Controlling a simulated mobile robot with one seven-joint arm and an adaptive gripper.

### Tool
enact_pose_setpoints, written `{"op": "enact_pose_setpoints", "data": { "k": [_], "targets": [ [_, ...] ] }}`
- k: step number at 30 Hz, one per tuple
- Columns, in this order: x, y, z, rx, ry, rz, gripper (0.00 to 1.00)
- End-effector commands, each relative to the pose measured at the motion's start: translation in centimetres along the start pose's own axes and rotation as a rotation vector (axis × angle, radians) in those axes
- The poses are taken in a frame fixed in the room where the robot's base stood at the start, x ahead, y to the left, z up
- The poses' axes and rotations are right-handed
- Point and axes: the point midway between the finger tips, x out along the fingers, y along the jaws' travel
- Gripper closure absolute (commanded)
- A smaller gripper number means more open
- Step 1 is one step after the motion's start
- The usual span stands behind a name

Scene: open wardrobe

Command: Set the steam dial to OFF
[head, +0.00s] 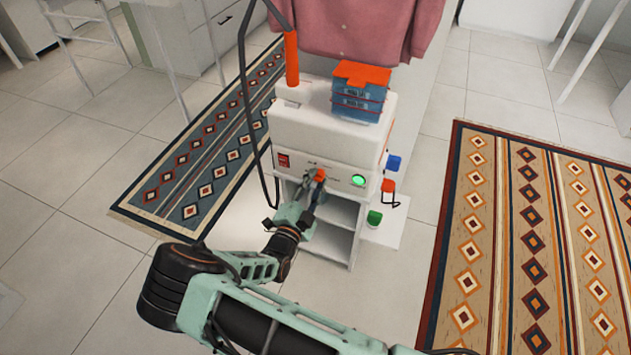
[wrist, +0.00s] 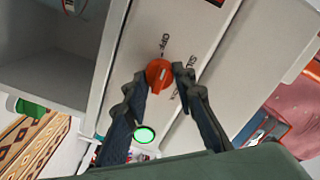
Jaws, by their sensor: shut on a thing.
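The steam dial (head: 320,174) is a small orange-red knob on the front panel of the white steamer unit (head: 330,133). In the wrist view the dial (wrist: 158,74) sits between my fingertips, with a small pale mark on its face. The printed word OFF (wrist: 165,43) stands just above it there; another label is partly hidden by my right finger. Exactly which label the mark points at, I cannot tell. My gripper (head: 314,184) reaches the panel and is shut on the dial, one finger on each side (wrist: 160,82).
A red switch (head: 283,160) is left of the dial and a lit green light (head: 358,180) right. A pink garment (head: 355,25) hangs behind.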

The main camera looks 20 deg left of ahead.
Motion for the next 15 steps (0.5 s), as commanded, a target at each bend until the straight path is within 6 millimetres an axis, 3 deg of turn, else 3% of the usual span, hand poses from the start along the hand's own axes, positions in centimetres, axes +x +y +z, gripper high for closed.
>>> {"op": "enact_pose_setpoints", "data": {
  "k": [15],
  "targets": [
    [0.28, -0.23, -0.25, -0.217, 0.006, -0.003, 1.00]
  ]
}}
